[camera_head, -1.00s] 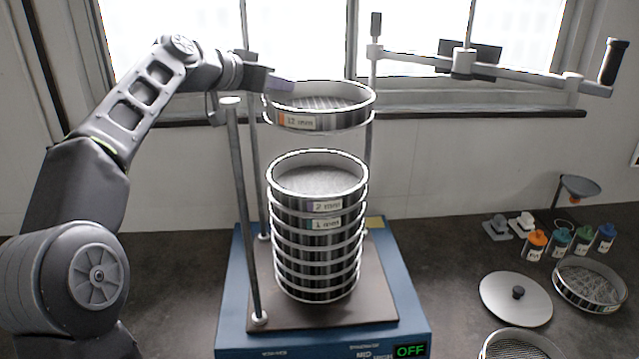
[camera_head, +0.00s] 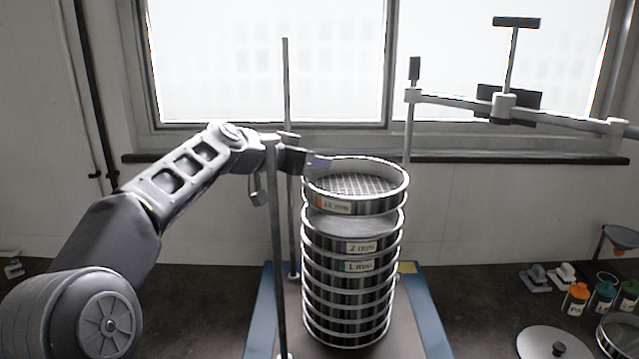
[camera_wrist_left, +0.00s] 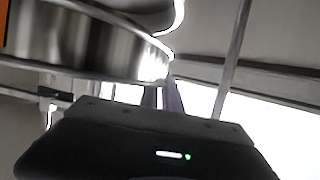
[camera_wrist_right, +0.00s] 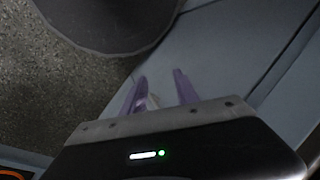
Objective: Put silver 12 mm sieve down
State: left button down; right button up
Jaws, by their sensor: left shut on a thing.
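The silver 12 mm sieve (camera_head: 368,207), with an orange-edged label and a wire mesh, is at the top of the sieve stack (camera_head: 348,282) in the head view. The sieve wall also fills the upper left of the left wrist view (camera_wrist_left: 90,40). My right gripper (camera_wrist_right: 160,88) shows only in the right wrist view, its fingers apart with nothing clearly between them.
The stack stands on the blue shaker (camera_head: 432,325) between upright rods (camera_head: 277,240). A clamp arm (camera_head: 460,101) is swung out to the right. A lid (camera_head: 556,343), another sieve (camera_head: 622,335) and several small bottles (camera_head: 576,298) are on the bench at right.

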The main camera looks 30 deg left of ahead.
aim_at(310, 179)
pick_arm(q)
jog(key=shift+f, duration=2)
jog(key=c, duration=1.5)
grip_release()
jog(key=shift+c, duration=0.2)
jog(key=shift+s, duration=0.1)
jog(key=b+v, duration=0.3)
jog(key=v, duration=0.8)
jog(key=shift+s+a+r, duration=0.1)
jog(key=shift+s+a, duration=0.1)
jog(key=shift+s, duration=0.2)
